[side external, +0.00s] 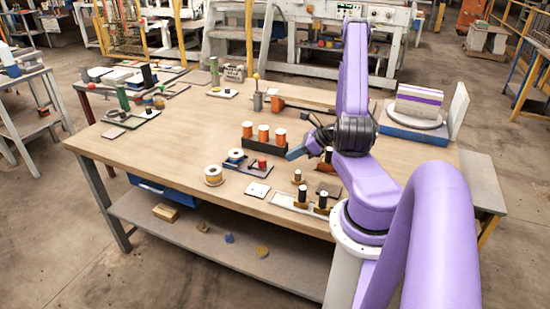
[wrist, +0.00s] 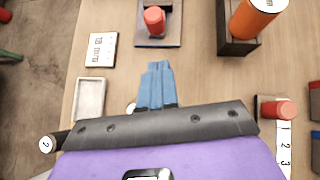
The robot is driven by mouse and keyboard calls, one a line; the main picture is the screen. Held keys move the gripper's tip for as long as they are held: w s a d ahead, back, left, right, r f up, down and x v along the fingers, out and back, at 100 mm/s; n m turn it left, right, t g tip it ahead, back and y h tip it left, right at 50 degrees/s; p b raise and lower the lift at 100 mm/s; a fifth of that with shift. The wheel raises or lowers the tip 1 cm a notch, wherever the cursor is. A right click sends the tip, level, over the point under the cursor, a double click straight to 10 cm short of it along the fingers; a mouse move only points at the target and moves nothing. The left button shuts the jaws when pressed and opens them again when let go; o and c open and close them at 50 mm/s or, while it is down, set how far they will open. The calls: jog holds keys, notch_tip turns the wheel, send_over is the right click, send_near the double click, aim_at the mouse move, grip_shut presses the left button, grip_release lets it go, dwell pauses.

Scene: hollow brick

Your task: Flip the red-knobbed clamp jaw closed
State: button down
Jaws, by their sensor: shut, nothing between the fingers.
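A red knob (side external: 262,163) stands on a small dark fixture left of my gripper in the side view. It appears to be the red cylinder (wrist: 154,20) on a blue-grey plate (wrist: 172,42) at the top of the wrist view. I cannot tell the jaw's position, as the fixture is cut off in the wrist view and small in the side view. My gripper (side external: 290,155) has blue fingers, which also show in the wrist view (wrist: 155,85). They are shut together and empty, pointing toward the red knob and apart from it.
A dark rack (side external: 265,148) with several orange spools stands behind the knob. A yellow-white spool (side external: 213,175) and a white card (side external: 257,189) lie in front. Dark spools (side external: 321,200) stand near the front edge. Another reddish cylinder (wrist: 280,109) is at right in the wrist view.

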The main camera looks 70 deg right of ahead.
jog(key=w, duration=0.1)
jog(key=w+f, duration=0.1)
jog(key=w, duration=0.1)
jog(key=w+a+f, duration=0.1)
jog(key=shift+w+f, duration=0.1)
jog(key=shift+w, duration=0.25)
jog(key=shift+w+a, duration=0.15)
jog(key=shift+w, duration=0.65)
jog(key=shift+w, duration=1.8)
jog(key=s, duration=0.2)
jog(key=s+d, duration=0.1)
jog(key=s, duration=0.1)
jog(key=shift+s, duration=0.2)
jog(key=v, duration=1)
jog(key=shift+w+a, duration=0.1)
